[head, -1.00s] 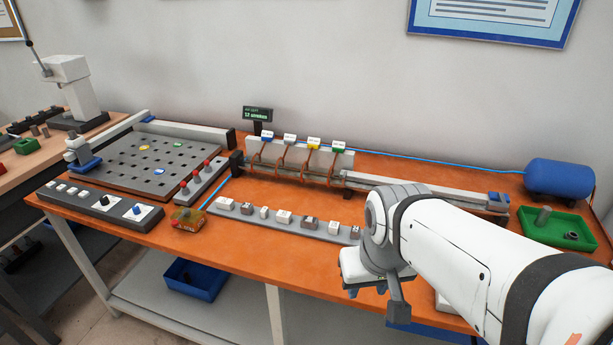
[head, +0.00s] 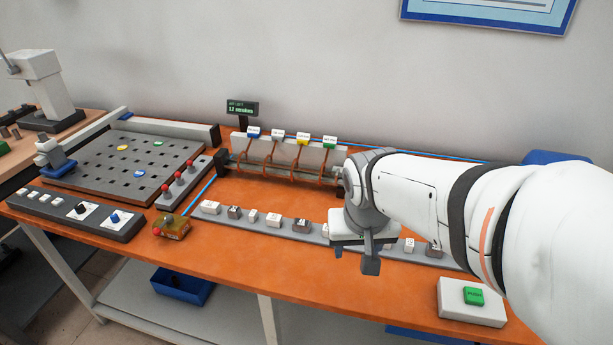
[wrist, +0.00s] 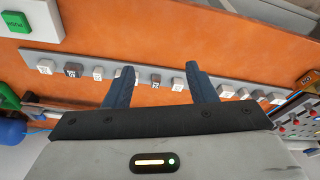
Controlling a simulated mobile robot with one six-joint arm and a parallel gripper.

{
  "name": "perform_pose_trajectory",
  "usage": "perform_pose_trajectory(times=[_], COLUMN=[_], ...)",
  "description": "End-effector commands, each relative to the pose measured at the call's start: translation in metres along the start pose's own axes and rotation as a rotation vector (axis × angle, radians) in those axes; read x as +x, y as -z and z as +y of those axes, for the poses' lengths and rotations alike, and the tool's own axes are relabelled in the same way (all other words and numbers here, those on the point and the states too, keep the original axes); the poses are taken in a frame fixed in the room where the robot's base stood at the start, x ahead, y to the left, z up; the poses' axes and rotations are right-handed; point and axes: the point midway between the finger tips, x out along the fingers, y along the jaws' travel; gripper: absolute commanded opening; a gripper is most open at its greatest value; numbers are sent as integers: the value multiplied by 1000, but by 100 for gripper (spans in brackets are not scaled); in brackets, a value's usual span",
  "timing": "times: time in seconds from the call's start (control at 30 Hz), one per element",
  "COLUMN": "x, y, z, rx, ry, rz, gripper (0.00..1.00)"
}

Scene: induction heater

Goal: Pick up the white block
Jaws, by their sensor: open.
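Several small white blocks sit among grey ones in a row on a long grey strip (head: 340,235). White blocks show at the strip's left end (head: 210,207) and right of my gripper (head: 409,245); the middle of the row is hidden behind my wrist in the head view. In the wrist view my gripper (wrist: 162,76) is open and empty, its fingers apart and pointing towards the strip. A white block (wrist: 177,84) and a grey block (wrist: 155,79) appear between the fingers. I cannot tell the height of the fingertips above them.
A white box with a green button (head: 473,310) stands at the front right. Behind the strip is the coil fixture (head: 290,160) with coloured tags. A perforated plate (head: 125,160) and a control panel (head: 75,213) lie left.

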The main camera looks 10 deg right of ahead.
Motion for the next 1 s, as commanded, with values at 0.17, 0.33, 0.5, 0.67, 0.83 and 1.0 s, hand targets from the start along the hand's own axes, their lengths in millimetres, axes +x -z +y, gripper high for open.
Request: perform_pose_trajectory(times=[0.17, 0.33, 0.5, 0.67, 0.83, 1.0], x=[46, 86, 112, 127, 146, 170], y=[66, 116, 143, 150, 151, 151], z=[-12, -26, -37, -40, -38, -39], rx=[115, 209, 261, 275, 276, 274], ry=[-49, -65, -62, -61, -61, -61], rz=[44, 95, 125, 133, 132, 130], gripper=[51, 51, 51, 51, 51, 51])
